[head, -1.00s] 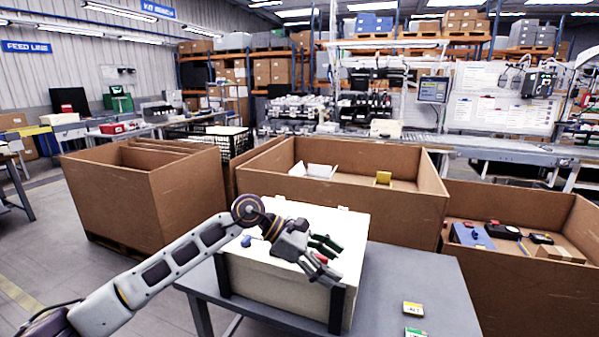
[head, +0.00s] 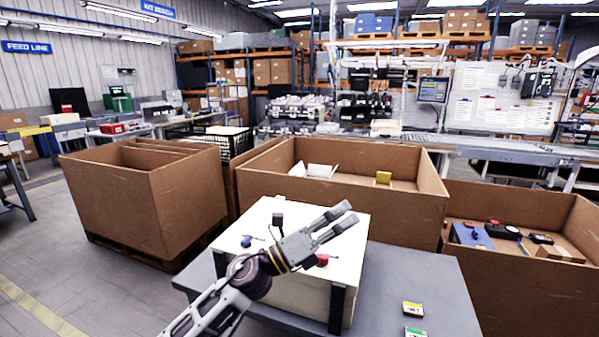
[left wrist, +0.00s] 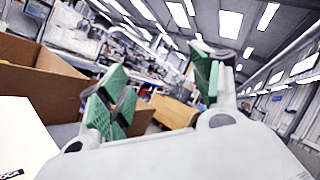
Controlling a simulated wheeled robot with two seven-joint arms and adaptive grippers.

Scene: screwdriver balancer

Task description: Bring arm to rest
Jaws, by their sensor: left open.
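My left arm comes in from the bottom of the head view. Its gripper (head: 345,220) is open and empty, pointing up and to the right above the white box on the grey table. In the left wrist view its two green-padded fingers (left wrist: 165,90) stand apart with nothing between them. On the white box (head: 345,255) lie a blue item (head: 246,241), a red item (head: 322,260) and a small dark item (head: 278,219), partly near or behind the gripper. My right gripper is not in view.
Large cardboard bins stand behind: one left (head: 140,200), one in the middle (head: 340,200), one right with several items (head: 520,285). The floor at left is clear.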

